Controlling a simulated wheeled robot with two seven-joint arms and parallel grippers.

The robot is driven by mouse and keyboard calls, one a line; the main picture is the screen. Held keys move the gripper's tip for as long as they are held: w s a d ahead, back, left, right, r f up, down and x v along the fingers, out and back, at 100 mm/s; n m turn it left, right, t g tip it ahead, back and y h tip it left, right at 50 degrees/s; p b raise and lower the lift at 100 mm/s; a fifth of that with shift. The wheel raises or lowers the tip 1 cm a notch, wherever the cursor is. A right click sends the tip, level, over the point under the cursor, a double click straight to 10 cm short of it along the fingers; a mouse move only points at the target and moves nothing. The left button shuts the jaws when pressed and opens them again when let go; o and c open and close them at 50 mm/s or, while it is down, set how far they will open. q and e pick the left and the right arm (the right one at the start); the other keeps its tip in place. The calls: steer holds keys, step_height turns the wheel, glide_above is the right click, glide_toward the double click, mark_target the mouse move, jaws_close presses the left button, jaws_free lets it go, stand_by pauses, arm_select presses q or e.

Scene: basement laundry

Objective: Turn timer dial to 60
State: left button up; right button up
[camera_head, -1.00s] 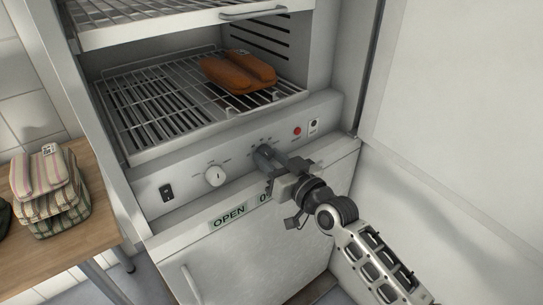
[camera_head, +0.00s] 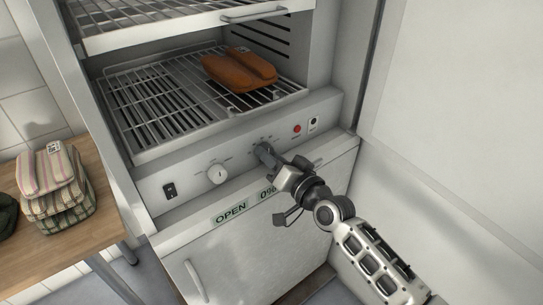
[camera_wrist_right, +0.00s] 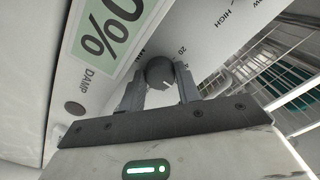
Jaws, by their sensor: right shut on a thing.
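The timer dial (camera_wrist_right: 160,72) is a dark round knob with a short white mark, seen in the right wrist view between my fingers. Printed "20" and "MIN" show on the panel near it. My right gripper (camera_head: 266,155) is shut on the dial at the middle of the white control panel (camera_head: 146,195). In the right wrist view, the gripper (camera_wrist_right: 158,90) has a finger on each side of the knob. In the head view the gripper mostly hides the dial, and its setting cannot be read. My left gripper is not in view.
A white knob (camera_head: 217,174), a black switch (camera_head: 169,191) and a red light (camera_head: 297,129) are on the panel. Orange-brown folded cloth (camera_head: 240,72) lies on the rack above. Striped folded cloth (camera_head: 54,190) rests on the wooden table (camera_head: 100,220). An open door (camera_head: 450,130) stands right.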

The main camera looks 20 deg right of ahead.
steer(key=o, duration=1)
steer(key=v, duration=1.6)
steer(key=shift+r, duration=0.1)
